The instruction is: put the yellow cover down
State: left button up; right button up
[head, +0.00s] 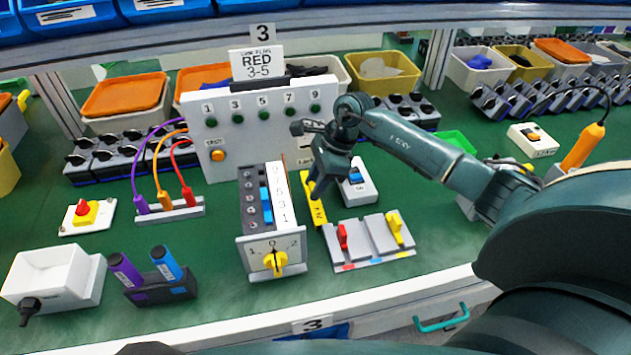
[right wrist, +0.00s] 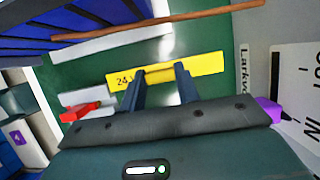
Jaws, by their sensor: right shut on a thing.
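The yellow cover (head: 308,208) is a flat, narrow bar with dark print, just right of the rotary switch box (head: 250,252). It also shows in the right wrist view (right wrist: 207,64), with green tabletop around it. My right gripper (head: 317,188) is shut on the yellow cover, with its two fingers reaching down to it. I cannot tell whether the cover touches the table. The switch box has a front plate marked 1, 0, 2 and a yellow knob (head: 275,262); its terminals show on top. My left gripper is not in view.
A grey rack (head: 372,240) with a red and a yellow piece stands right of the cover. A white panel (head: 235,150) with numbered green buttons stands behind. A white switch box (head: 358,187) is close behind my gripper.

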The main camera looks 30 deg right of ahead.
jog(key=o, duration=1)
jog(key=shift+c, duration=0.2)
